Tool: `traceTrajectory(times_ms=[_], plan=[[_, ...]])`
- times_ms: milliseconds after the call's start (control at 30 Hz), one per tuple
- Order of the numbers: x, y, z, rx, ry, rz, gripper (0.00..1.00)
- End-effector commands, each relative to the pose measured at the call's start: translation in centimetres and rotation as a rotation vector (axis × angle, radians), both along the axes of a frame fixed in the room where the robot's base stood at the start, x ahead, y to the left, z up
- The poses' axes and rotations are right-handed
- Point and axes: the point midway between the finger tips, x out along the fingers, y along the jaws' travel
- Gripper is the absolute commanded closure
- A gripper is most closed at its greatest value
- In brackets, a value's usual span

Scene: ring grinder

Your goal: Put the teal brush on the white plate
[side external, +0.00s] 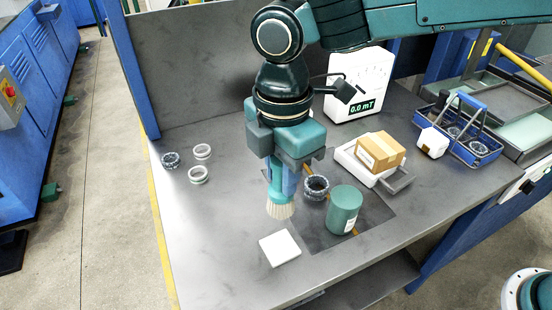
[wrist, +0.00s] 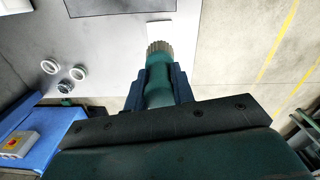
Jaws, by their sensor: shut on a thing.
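The teal brush (side external: 278,203) has pale bristles and hangs bristles-down from my gripper (side external: 283,178). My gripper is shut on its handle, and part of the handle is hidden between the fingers. In the side external view the brush is above the table, up and slightly left of the white plate (side external: 280,248). The plate is a small flat white square near the table's front edge and looks bare.
A teal cylinder (side external: 344,209) and a dark ring (side external: 316,187) stand right of the brush. Several rings (side external: 198,174) lie at left. A cardboard box (side external: 380,151) sits on a white device, with a display (side external: 360,85) behind. The table (side external: 215,235) left of the plate is clear.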

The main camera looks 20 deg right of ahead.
Motion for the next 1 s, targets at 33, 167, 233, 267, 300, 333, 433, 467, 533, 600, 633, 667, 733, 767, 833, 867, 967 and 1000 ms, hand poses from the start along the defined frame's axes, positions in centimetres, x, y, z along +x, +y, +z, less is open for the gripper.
traceTrajectory(times_ms=[33,167,233,267,300,333,433,467,533,600,633,667,733,767,833,867,967,1000], plan=[[-0.1,-0.1,-1.1,-0.003,0.004,0.000,1.00],[-0.1,-0.1,-3.5,-0.003,0.004,0.000,1.00],[-0.1,0.0,-4.8,-0.003,0.004,0.000,1.00],[0.0,0.0,-5.3,-0.003,0.004,0.000,1.00],[0.0,0.0,-5.8,-0.002,0.003,0.000,1.00],[-0.1,0.0,-6.2,-0.002,0.003,0.000,1.00],[0.0,0.0,-7.2,-0.001,0.002,0.000,1.00],[0.0,0.0,-7.3,0.000,0.001,0.000,1.00],[0.0,0.0,-7.6,0.001,0.000,0.000,1.00],[0.0,0.0,-7.6,0.001,0.000,0.000,1.00],[0.0,0.0,-7.6,0.001,-0.001,0.000,1.00],[0.0,0.0,-7.6,0.001,0.000,0.000,1.00],[0.0,0.0,-7.8,0.000,0.000,0.000,1.00],[0.0,0.0,-7.9,0.000,0.001,0.000,1.00],[0.0,0.0,-8.4,-0.001,0.002,0.000,1.00],[0.0,0.0,-8.7,-0.001,0.002,0.000,1.00],[-0.1,0.0,-9.9,-0.003,0.004,0.000,1.00],[0.0,0.0,-10.3,-0.002,0.003,0.000,1.00]])
